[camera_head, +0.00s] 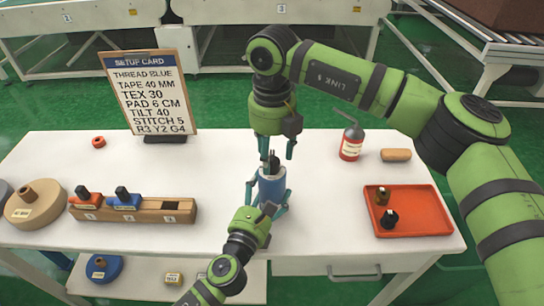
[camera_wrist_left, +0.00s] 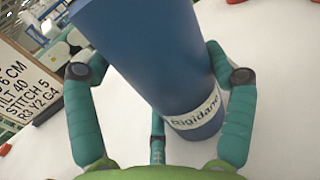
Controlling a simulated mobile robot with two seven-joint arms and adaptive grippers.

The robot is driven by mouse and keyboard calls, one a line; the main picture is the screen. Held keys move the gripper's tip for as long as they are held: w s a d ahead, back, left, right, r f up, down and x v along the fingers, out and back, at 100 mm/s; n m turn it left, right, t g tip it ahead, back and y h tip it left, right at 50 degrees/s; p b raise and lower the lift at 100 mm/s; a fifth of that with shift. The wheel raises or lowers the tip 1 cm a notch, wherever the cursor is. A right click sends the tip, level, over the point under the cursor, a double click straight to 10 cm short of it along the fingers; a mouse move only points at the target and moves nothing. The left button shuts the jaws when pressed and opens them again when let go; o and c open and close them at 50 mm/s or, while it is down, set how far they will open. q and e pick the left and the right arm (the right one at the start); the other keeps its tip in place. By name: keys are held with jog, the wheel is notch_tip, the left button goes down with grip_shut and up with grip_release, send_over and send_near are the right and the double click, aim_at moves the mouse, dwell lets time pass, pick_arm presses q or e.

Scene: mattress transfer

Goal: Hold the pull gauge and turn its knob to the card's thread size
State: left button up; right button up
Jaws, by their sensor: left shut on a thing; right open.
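The pull gauge (camera_head: 271,187) is a blue cylinder with a dark knob (camera_head: 273,162) on top, upright over the white table. My left gripper (camera_head: 268,196) is shut on its body from the front. The left wrist view shows the blue body (camera_wrist_left: 150,55) between the fingers (camera_wrist_left: 158,75), with a white label low on it. My right gripper (camera_head: 276,150) points down over the knob, open, its fingers either side of it; contact is unclear. The setup card (camera_head: 150,95) stands at the back left and reads TEX 30, among other lines. The knob's setting is too small to read.

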pick_arm(q)
jog(key=shift+r, duration=0.1)
pick_arm(e)
jog(key=shift+f, duration=0.9)
grip_shut()
jog(key=shift+n, duration=0.4)
jog(key=n, duration=0.2)
jog(key=shift+n, duration=0.3)
pick_arm(q)
jog(key=shift+d, duration=0.1)
pick_arm(e)
jog(key=n, duration=0.3)
jog(key=shift+n, duration=0.4)
pick_arm(q)
jog(key=shift+r, duration=0.1)
pick_arm(e)
jog(key=n, duration=0.6)
jog(key=shift+n, duration=0.4)
pick_arm(q)
jog(key=shift+s, duration=0.1)
